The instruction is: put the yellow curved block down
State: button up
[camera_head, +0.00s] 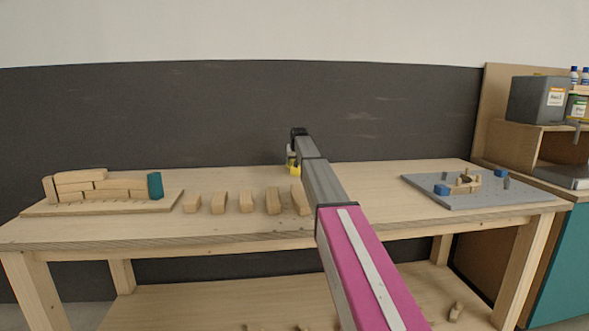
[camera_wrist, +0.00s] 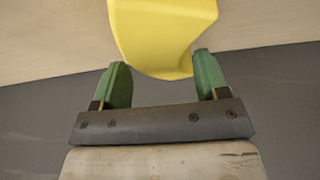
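The yellow curved block (camera_wrist: 160,30) fills the top middle of the wrist view, with its rounded lower end between the two green fingertips. My gripper (camera_wrist: 160,62) has a fingertip against each side of the block and appears shut on it. In the head view, the yellow block (camera_head: 295,169) shows small under the end of my arm, near the back edge of the wooden table (camera_head: 400,225). I cannot tell whether the block touches the tabletop. My arm hides part of the table's middle.
A row of several wooden blocks (camera_head: 246,201) stands left of my arm. A board (camera_head: 120,206) at the left bears stacked wooden blocks and a teal block (camera_head: 155,186). A grey board (camera_head: 480,200) with small parts lies at the right.

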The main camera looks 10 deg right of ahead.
jog(key=c, duration=0.8)
jog(key=shift+r, duration=0.15)
jog(key=shift+c, duration=0.2)
